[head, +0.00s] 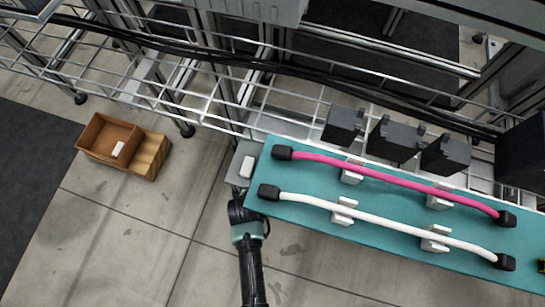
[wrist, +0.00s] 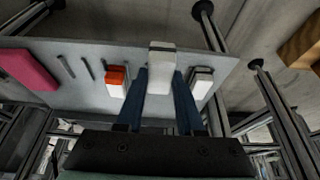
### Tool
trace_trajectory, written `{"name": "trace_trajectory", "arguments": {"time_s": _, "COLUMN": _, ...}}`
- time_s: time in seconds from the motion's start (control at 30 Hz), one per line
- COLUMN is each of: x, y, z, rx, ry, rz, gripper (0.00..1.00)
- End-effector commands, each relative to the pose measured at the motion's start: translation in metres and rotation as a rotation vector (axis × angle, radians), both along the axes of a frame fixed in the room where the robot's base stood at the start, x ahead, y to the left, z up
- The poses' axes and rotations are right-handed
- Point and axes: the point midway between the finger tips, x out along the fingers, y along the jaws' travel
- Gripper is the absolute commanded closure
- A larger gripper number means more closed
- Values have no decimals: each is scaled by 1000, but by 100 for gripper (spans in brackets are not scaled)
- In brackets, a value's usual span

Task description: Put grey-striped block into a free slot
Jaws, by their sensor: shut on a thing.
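My gripper (wrist: 160,85) is shut on a white block with a grey band, the grey-striped block (wrist: 161,57), held upright between its two blue fingers in the wrist view. Behind it is a pale grey panel (wrist: 45,95). Two narrow dark slots, a left slot (wrist: 66,67) and a right slot (wrist: 88,68), show empty on the panel. An orange-topped white block (wrist: 117,82) stands left of my gripper, and a grey-and-white block (wrist: 202,82) stands to its right. Whether the held block touches the panel is unclear. In the head view, my gripper's fingertips are hidden.
A pink block (wrist: 27,69) lies at the panel's left. In the head view, a teal board (head: 310,212) carries a pink cable (head: 400,181) and a white cable (head: 390,226). A brown box (head: 152,155) sits on the floor at left. Wire racking (head: 215,110) runs behind.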

Motion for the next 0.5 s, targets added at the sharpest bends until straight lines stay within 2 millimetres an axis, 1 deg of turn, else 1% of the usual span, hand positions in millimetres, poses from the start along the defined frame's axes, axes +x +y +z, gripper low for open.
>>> {"name": "trace_trajectory", "arguments": {"time_s": 0.03, "x": 16, "y": -6, "z": -3, "rx": 0, "ry": -6, "rz": -4, "gripper": 100}}
{"name": "trace_trajectory", "arguments": {"time_s": 0.1, "x": 32, "y": -11, "z": -3, "rx": -1, "ry": -5, "rz": -3, "gripper": 100}}
{"name": "trace_trajectory", "arguments": {"time_s": 0.2, "x": 48, "y": -16, "z": -2, "rx": 0, "ry": -3, "rz": -3, "gripper": 100}}
{"name": "trace_trajectory", "arguments": {"time_s": 0.3, "x": 56, "y": -19, "z": -2, "rx": -1, "ry": -1, "rz": -1, "gripper": 100}}
{"name": "trace_trajectory", "arguments": {"time_s": 0.43, "x": 62, "y": -21, "z": -1, "rx": 0, "ry": -1, "rz": -2, "gripper": 100}}
{"name": "trace_trajectory", "arguments": {"time_s": 0.5, "x": 70, "y": -23, "z": -1, "rx": 0, "ry": -2, "rz": -3, "gripper": 100}}
